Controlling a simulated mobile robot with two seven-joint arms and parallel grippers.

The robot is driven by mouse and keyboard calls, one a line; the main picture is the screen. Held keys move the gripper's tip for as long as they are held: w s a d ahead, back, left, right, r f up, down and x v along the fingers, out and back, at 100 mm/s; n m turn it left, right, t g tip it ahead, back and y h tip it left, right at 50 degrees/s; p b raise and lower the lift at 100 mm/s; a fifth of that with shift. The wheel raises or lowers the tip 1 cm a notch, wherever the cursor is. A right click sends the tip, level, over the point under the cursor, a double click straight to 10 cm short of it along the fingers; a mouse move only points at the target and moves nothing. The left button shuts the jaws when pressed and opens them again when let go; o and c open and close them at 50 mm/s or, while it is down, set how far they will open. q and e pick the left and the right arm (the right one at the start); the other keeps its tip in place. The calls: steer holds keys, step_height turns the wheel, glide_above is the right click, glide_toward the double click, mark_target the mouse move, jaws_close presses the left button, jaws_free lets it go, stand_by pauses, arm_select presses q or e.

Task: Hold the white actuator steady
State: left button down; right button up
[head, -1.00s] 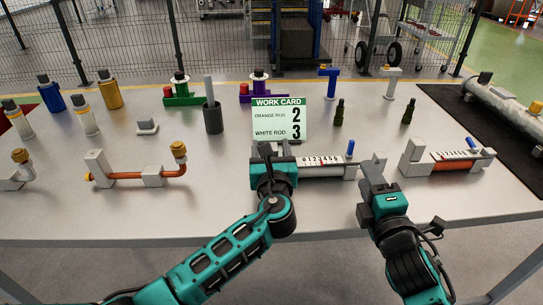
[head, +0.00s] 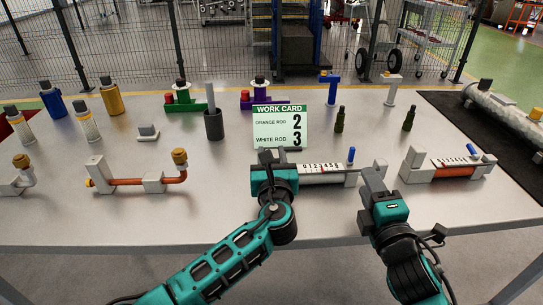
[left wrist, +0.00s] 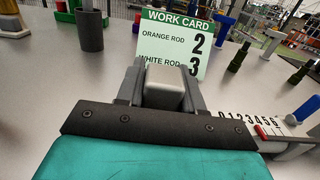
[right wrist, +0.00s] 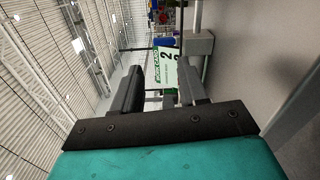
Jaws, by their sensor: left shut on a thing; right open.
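The white actuator (head: 322,178) lies across the middle of the table, with a number scale, a white rod and a blue upright lever (head: 351,155). A red mark shows by the scale in the left wrist view. My left gripper (head: 274,163) is shut on the pale block (left wrist: 163,88) at the actuator's left end. My right gripper (head: 374,180) is open and empty near the actuator's right end block (head: 381,165). The work card (head: 280,127) stands behind the actuator and reads orange rod 2, white rod 3.
An orange-rod actuator (head: 452,170) with a scale stands to the right. An orange pipe piece (head: 130,182) lies to the left. A dark cup (head: 213,124), green bottles (head: 339,119) and coloured fittings stand farther back. The table front is clear.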

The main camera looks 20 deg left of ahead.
steer(key=c, duration=0.4)
steer(key=shift+r+n, duration=0.3)
steer(key=shift+n, duration=0.1)
steer(key=shift+c, duration=0.8)
steer(key=r+n, duration=0.1)
steer(key=n, duration=0.1)
steer(key=s+r+n+g, duration=0.1)
steer(key=n, duration=0.2)
steer(key=r+n, duration=0.1)
steer(key=n, duration=0.1)
steer(key=shift+s+a+r, duration=0.15)
steer(key=shift+s+r, duration=0.1)
jaws_close()
steer(key=s+n, duration=0.1)
steer(key=n, duration=0.2)
steer(key=s+d+n+g, duration=0.1)
steer(key=n, duration=0.2)
steer(key=s+d+n+g+h, duration=0.1)
steer(key=n, duration=0.1)
steer(key=shift+s+d+f+n, duration=0.15)
steer(key=shift+s+n, duration=0.2)
steer(key=shift+n, duration=0.05)
